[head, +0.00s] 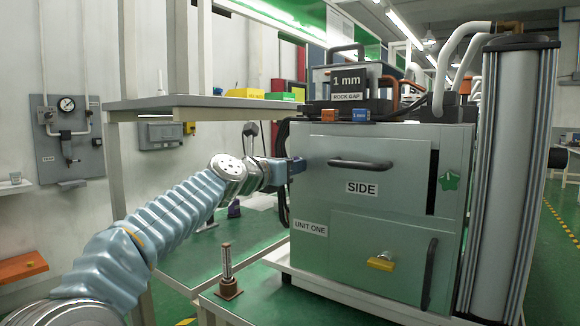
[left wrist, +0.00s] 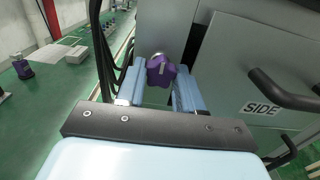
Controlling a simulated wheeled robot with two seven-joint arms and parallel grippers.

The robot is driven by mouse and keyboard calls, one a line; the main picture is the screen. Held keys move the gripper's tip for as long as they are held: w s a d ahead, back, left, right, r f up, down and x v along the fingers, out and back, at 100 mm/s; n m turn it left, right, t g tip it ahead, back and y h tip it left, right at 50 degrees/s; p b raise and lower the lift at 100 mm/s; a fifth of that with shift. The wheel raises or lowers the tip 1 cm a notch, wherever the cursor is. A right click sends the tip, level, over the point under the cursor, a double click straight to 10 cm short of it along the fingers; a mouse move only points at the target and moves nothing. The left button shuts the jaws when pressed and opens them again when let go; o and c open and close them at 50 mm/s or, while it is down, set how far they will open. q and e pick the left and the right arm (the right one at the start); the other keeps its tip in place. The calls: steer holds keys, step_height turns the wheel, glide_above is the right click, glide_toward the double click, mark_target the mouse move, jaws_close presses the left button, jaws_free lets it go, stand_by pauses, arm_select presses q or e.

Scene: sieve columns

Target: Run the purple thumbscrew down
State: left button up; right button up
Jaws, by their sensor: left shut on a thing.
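The purple thumbscrew (left wrist: 160,70) sits between the two blue fingers of my left gripper (left wrist: 160,80) in the left wrist view, with a round metal end showing just beyond it. The fingers are shut on its sides. In the head view my left gripper (head: 292,165) is at the left edge of the grey cabinet (head: 310,250) labelled SIDE and UNIT ONE, and the thumbscrew is hidden there. My right gripper is not in view.
A black bar handle (head: 360,164) stands out from the SIDE panel, right of my gripper. The cabinet also carries a green star knob (head: 450,181) and a yellow knob (head: 381,262). A post on a brown base (head: 229,288) stands in front. Black cables (left wrist: 103,45) run left of the fingers.

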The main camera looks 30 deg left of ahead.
arm_select(q)
steer(key=shift+m, duration=0.3)
